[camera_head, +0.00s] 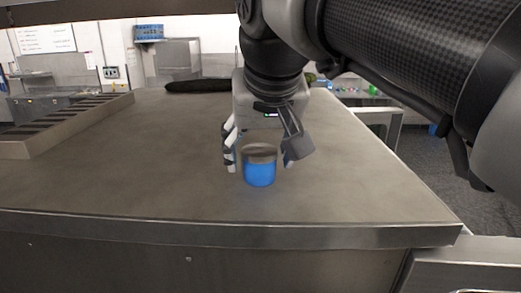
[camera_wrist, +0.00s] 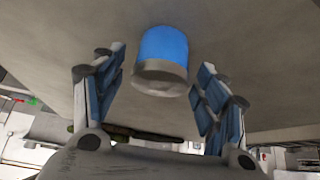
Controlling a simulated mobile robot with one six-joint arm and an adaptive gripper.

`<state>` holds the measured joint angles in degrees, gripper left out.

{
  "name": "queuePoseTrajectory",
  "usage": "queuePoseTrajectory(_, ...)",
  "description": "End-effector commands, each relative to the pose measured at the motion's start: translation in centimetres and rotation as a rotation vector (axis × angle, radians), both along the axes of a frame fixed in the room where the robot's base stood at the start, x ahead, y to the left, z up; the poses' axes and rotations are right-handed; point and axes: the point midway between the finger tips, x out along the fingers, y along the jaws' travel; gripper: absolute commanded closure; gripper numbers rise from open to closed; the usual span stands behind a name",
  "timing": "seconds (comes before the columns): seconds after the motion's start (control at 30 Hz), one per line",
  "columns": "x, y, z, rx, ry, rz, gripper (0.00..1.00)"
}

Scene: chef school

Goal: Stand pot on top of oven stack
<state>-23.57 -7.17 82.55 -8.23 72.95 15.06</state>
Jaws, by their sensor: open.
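A small blue pot (camera_head: 259,172) with a grey-brown top stands on the metal surface (camera_head: 130,165), near its front edge. It also shows in the wrist view (camera_wrist: 163,48), between the fingers and a little beyond the fingertips. My gripper (camera_head: 266,155) is open above and around the pot, with one finger to its left and one to its right. In the wrist view my gripper (camera_wrist: 162,72) has a clear gap between each finger and the pot. I cannot tell whether this metal surface is the oven stack's top.
A slatted metal rack (camera_head: 70,123) lies on the surface at the left. A long dark object (camera_head: 198,86) lies at the back edge. The surface around the pot is clear. The floor (camera_head: 440,165) shows at the right, past the surface's edge.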

Motion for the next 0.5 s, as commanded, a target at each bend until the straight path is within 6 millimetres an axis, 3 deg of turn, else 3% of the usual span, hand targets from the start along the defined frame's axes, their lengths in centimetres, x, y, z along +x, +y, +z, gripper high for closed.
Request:
queuePoseTrajectory(0.27,-0.6,-0.1,1.1,0.001,-0.004,0.001,0.33)
queuePoseTrajectory(0.5,-3.2,-0.5,5.3,0.002,-0.006,0.002,0.33)
